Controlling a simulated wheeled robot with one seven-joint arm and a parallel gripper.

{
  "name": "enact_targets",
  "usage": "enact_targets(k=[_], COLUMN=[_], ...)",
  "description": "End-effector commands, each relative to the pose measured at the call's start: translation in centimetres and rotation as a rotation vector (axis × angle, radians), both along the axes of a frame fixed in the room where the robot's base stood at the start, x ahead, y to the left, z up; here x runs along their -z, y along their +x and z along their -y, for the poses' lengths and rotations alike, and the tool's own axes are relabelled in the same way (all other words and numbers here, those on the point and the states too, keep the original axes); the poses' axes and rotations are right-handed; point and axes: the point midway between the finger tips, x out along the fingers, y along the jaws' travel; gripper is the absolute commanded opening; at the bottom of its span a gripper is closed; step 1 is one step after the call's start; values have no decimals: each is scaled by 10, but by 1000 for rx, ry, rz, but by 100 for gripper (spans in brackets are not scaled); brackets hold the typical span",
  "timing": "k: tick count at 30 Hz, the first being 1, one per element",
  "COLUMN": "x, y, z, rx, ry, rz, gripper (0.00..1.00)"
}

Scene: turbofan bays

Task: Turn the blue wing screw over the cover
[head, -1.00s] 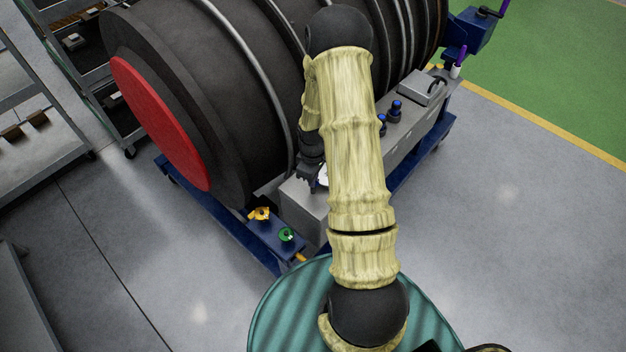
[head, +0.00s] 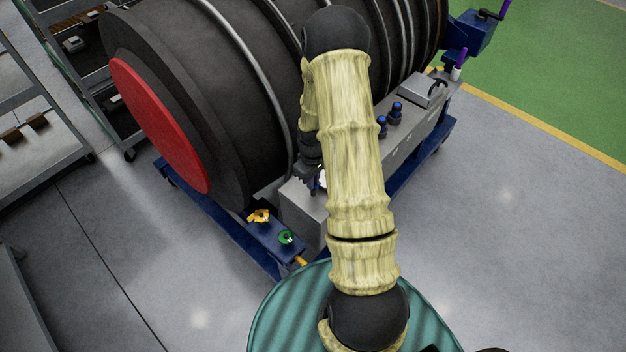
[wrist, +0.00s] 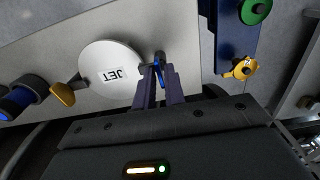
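The cover is a round white disc marked JET (wrist: 112,75), lying on a grey surface in the wrist view. The blue wing screw (wrist: 159,68) is beside the disc's right edge. My gripper (wrist: 160,78) has its two dark purple fingers close together, with the blue wing between their tips. The fingers look shut on the wing, and they hide part of it. In the head view my gripper (head: 317,184) is low beside the grey box (head: 300,205), and my arm hides most of the cover and the screw.
A yellow knob (head: 259,215) and a green knob (head: 286,237) stand on the blue frame nearby. Blue-topped fittings (head: 395,112) stand on the grey box. The dark engine body (head: 235,100) rises close behind my gripper.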

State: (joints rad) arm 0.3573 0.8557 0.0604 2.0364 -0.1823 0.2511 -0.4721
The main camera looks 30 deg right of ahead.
Motion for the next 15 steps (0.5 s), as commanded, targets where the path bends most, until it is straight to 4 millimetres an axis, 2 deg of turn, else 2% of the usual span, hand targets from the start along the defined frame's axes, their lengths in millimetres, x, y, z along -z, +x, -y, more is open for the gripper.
enact_targets(k=[1,2,11,15], x=[0,0,0,-7], y=[0,0,-1,0], z=[0,0,0,0], rx=[-1,-1,-2,-2], ry=[0,0,0,0], rz=[0,0,-2,-1], gripper=[22,26,26,26])
